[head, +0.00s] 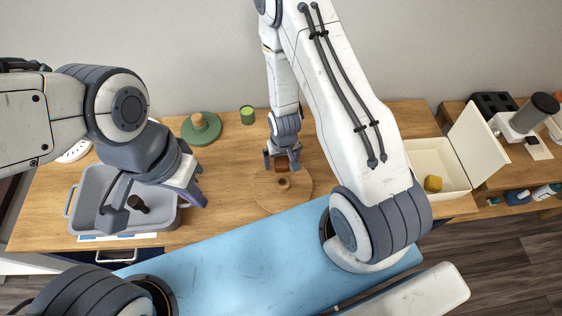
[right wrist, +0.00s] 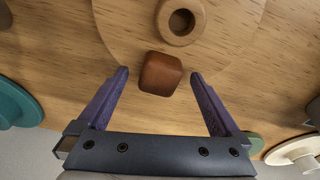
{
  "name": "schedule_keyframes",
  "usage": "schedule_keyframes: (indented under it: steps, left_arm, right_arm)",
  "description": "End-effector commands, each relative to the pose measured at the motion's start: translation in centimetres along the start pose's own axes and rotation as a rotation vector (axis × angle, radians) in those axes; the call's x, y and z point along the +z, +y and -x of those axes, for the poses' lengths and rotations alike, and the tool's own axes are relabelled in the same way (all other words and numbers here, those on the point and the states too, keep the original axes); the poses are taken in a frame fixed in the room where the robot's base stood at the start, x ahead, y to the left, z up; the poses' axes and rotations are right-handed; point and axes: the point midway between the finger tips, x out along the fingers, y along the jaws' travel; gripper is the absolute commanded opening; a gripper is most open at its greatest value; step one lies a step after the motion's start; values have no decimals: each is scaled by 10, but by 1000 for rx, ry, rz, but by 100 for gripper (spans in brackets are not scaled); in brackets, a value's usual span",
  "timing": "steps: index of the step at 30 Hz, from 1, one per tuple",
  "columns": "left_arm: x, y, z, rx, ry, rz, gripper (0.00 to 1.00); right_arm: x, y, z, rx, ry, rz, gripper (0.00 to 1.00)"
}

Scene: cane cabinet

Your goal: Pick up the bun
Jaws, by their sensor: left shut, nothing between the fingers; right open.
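The bun appears to be the brown, rounded block (right wrist: 160,73) on a round wooden board (right wrist: 120,35) in the right wrist view. In the head view the bun (head: 282,162) is small and partly hidden by my right gripper (head: 282,159). My right gripper is open, pointing down, with its purple fingertips (right wrist: 160,74) on either side of the bun and gaps showing between. A tan ring-shaped piece (right wrist: 180,20) lies beside the bun on the board. My left gripper (head: 197,196) is shut and empty, near the grey bin at the left.
The grey bin (head: 80,211) holds a dark object (head: 138,203). A green lidded dish (head: 200,128) and a green cup (head: 247,115) stand at the back. A cream open box (head: 425,155) with a yellow item (head: 433,183) is at right.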

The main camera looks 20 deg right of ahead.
Motion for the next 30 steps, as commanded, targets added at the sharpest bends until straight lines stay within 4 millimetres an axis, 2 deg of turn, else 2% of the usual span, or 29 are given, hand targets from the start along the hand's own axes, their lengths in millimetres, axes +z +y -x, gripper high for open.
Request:
schedule_keyframes:
  steps: [10,14,15,17,30]
  left_arm:
    - [0,0,1,0,0,0,0]
    - [0,0,1,0,0,0,0]
    - [0,0,1,0,0,0,0]
    - [0,0,1,0,0,0,0]
    - [0,0,-2,0,0,0,0]
  right_arm:
    - [0,0,-7,0,1,-1,100]
    - [0,0,-6,0,0,-1,50]
    - [0,0,-6,0,0,0,35]
    - [0,0,-6,0,0,-1,12]
    - [-1,0,0,0,2,0,11]
